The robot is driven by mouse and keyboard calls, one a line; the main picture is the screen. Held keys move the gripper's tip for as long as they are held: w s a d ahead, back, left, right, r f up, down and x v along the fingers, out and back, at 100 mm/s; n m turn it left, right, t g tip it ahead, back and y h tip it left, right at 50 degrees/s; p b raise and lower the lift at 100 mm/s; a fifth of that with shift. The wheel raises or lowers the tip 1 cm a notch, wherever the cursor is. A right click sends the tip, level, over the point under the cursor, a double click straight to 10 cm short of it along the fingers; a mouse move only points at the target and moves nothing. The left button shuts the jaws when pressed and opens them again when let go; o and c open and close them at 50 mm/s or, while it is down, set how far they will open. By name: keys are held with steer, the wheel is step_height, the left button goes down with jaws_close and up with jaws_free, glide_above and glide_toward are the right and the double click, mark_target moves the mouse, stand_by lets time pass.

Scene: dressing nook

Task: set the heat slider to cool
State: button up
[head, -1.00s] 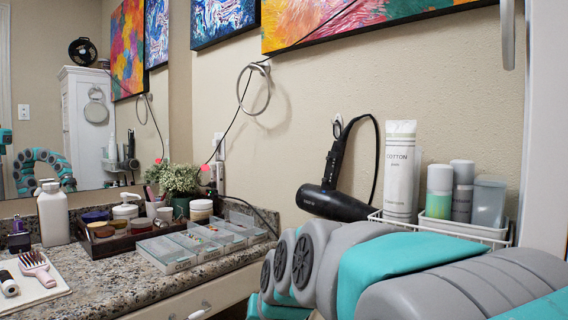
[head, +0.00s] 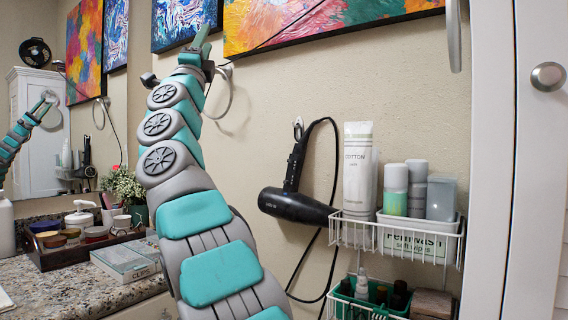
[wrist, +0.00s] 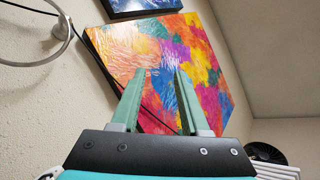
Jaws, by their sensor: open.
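A black hair dryer (head: 298,205) hangs on the wall by a hook, its handle (head: 295,165) pointing up and its nozzle to the right. Its heat slider is too small to make out on the handle. My gripper (head: 203,40) is raised high to the left of the dryer, in front of the wall and near the paintings. In the wrist view my gripper (wrist: 155,75) has its two green fingers apart with nothing between them. The dryer does not show in the wrist view.
A towel ring (head: 228,92) is on the wall close behind my gripper. A white wire rack (head: 440,243) with a cotton tube (head: 358,170) and bottles stands right of the dryer. A counter (head: 65,285) holds a dark tray (head: 90,255). A black cord hangs below the dryer.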

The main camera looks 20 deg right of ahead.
mark_target(290, 161)
steer(key=s+d+f+m+g+h, duration=0.25)
steer(key=d+m+g+h, duration=0.25)
steer(key=m+g, duration=0.3)
steer(key=s+d+f+m+g+h, duration=0.1)
steer(key=d+f+m+g+h, duration=0.35)
steer(key=m, duration=0.55)
steer(key=w+d+f+m+g+y+b, duration=0.1)
steer(key=w+d+f+m+g+y, duration=0.15)
steer(key=f, duration=0.75)
steer(key=w+d+f+m+g+y, duration=0.1)
steer(key=w+d+f+m+y, duration=0.2)
steer(key=f, duration=0.7)
steer(key=w+d+y, duration=0.1)
steer(key=w+d, duration=0.1)
steer(key=d, duration=0.3)
steer(key=shift+w+d+r, duration=0.25)
steer(key=shift+d, duration=0.05)
steer(key=shift+c, duration=0.3)
jaws_close()
